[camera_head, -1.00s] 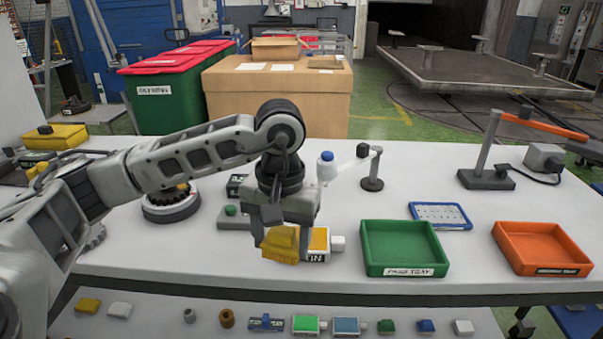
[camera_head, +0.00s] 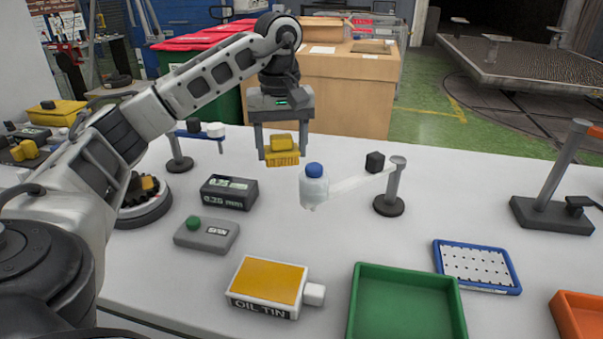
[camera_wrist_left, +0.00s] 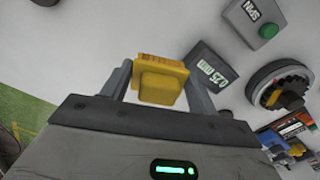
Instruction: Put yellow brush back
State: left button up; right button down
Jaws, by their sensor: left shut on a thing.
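The yellow brush (camera_head: 282,152) is held by my left gripper (camera_head: 281,150), which is shut on it above the far edge of the table. In the left wrist view the yellow brush (camera_wrist_left: 160,80) sits between the two fingers (camera_wrist_left: 160,88). The gripper points down and the brush hangs apart from the table. My right gripper is in neither view.

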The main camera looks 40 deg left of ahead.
pick_arm(q)
jog(key=w+f, duration=0.4)
jog(key=f, duration=0.1)
jog(key=shift+w+d+f, duration=0.1)
jog(key=shift+w+f, duration=0.35)
jog(key=shift+f, duration=1.5)
jog(key=shift+f, duration=0.15)
jog(key=o, duration=0.9)
notch_tip(320, 180, up, 12)
jog(key=shift+r+p, duration=0.2)
jog(key=shift+p, duration=0.3)
